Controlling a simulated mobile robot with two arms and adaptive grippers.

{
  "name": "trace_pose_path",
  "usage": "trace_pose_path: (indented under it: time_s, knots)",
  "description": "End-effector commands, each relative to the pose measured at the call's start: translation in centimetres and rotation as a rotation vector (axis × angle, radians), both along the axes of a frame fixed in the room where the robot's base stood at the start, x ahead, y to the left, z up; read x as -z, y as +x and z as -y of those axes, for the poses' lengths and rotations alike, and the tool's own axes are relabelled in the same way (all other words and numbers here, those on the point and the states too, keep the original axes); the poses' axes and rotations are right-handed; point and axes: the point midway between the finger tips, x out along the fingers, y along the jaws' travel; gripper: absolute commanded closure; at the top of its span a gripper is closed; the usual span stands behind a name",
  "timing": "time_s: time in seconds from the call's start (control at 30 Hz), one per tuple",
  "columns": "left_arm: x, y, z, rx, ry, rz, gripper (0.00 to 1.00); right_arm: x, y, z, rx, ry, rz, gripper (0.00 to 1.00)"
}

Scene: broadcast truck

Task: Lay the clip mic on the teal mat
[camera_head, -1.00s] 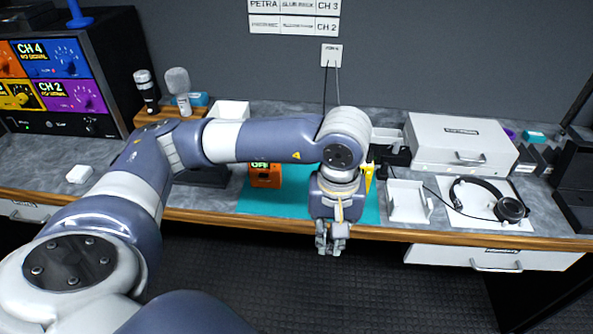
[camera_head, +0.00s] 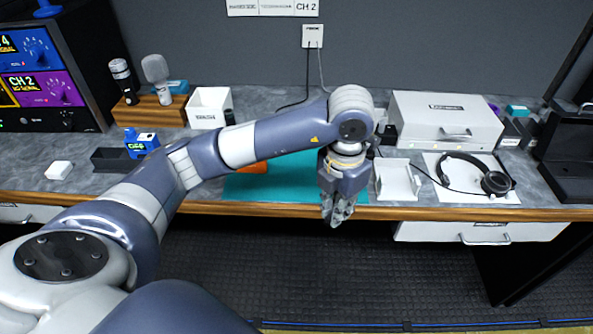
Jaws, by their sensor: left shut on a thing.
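The teal mat (camera_head: 290,190) lies on the desk near its front edge, partly covered by my left arm. My left gripper (camera_head: 337,214) points down over the mat's front right part, by the desk's wooden edge. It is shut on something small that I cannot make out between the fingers. I do not see the clip mic lying anywhere on the desk. My right gripper is not in view.
An orange pack (camera_head: 253,167) is on the mat, partly behind my arm. A white tray (camera_head: 398,182) and headphones (camera_head: 478,173) lie right of the mat. A white box (camera_head: 210,107) and mics on a wooden stand (camera_head: 150,113) are at the back left.

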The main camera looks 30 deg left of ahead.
Motion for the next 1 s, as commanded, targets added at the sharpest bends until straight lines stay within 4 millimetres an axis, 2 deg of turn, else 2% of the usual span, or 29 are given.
trace_pose_path:
  time_s: [0.1, 0.3, 0.4, 0.57, 0.67, 1.0]
  knots:
    - [0.6, 0.5, 0.1, -0.270, -0.007, -0.008, 1.00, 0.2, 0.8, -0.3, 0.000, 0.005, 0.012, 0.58]
    - [1.2, 1.1, 0.2, -0.641, -0.010, -0.017, 1.00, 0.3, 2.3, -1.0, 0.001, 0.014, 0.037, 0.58]
    - [1.4, 1.2, 0.2, -0.760, -0.011, -0.021, 1.00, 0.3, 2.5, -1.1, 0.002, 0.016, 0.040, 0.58]
    - [1.5, 1.5, -0.3, -0.850, -0.010, -0.022, 1.00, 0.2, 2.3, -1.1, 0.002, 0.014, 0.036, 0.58]
    - [1.5, 2.1, -1.8, -0.866, -0.008, -0.022, 1.00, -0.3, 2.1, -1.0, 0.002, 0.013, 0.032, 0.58]
    - [2.2, 5.1, -10.3, -0.863, -0.006, -0.023, 1.00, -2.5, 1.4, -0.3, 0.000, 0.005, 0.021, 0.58]
